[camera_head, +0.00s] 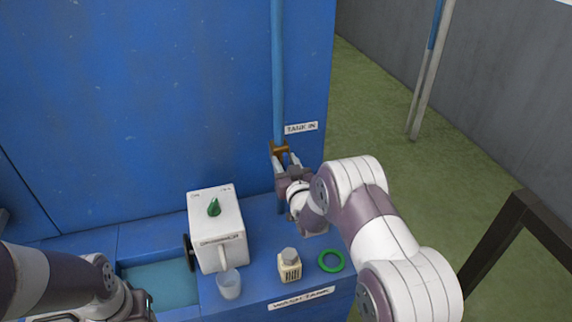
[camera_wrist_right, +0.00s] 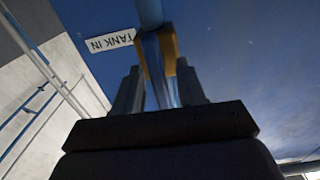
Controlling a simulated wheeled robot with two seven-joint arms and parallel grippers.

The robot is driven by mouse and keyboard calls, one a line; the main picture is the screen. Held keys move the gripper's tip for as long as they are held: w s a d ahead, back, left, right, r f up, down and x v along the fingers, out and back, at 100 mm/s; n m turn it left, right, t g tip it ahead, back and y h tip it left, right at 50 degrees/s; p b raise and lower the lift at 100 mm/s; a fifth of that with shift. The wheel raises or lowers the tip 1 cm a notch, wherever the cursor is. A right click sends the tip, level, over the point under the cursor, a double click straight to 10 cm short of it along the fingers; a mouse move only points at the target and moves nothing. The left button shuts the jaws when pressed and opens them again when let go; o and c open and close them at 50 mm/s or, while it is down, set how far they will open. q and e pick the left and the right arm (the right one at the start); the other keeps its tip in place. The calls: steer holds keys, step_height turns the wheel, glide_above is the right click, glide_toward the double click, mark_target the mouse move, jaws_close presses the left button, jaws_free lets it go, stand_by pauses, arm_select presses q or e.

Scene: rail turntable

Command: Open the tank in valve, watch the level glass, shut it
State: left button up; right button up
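The tank in valve (camera_head: 280,149) has an orange-brown handle on the vertical blue pipe, beside the TANK IN label (camera_head: 301,128). My right gripper (camera_head: 284,158) is right at this handle. In the right wrist view the two fingers of my right gripper (camera_wrist_right: 159,85) stand apart, with the yellow-orange handle (camera_wrist_right: 169,50) and the blue pipe just beyond and between the tips. I cannot tell whether they touch it. My left gripper (camera_head: 143,302) is low at the left, partly cut off, its fingers unclear. I cannot make out a level glass.
On the blue ledge stand a white box with a green knob (camera_head: 229,225), a clear cup (camera_head: 229,284), a small cream bottle (camera_head: 289,265) and a green ring (camera_head: 331,261). A basin of blue-green water (camera_head: 165,283) is at the left. Green floor lies open at the right.

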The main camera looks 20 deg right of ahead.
steer(key=s+b, duration=0.2)
steer(key=s, duration=1)
steer(key=shift+s+d+b, duration=0.25)
steer(key=shift+s+b, duration=0.1)
steer(key=s+f+g, duration=0.8)
steer(key=f+g, duration=0.2)
steer(key=f, duration=0.1)
steer(key=s+r+g, duration=0.3)
steer(key=s, duration=0.4)
steer(key=s+r+g, duration=0.3)
steer(key=s+r, duration=0.1)
steer(key=s, duration=0.3)
steer(key=shift+a+g+h, duration=0.3)
steer(key=shift+a, duration=0.15)
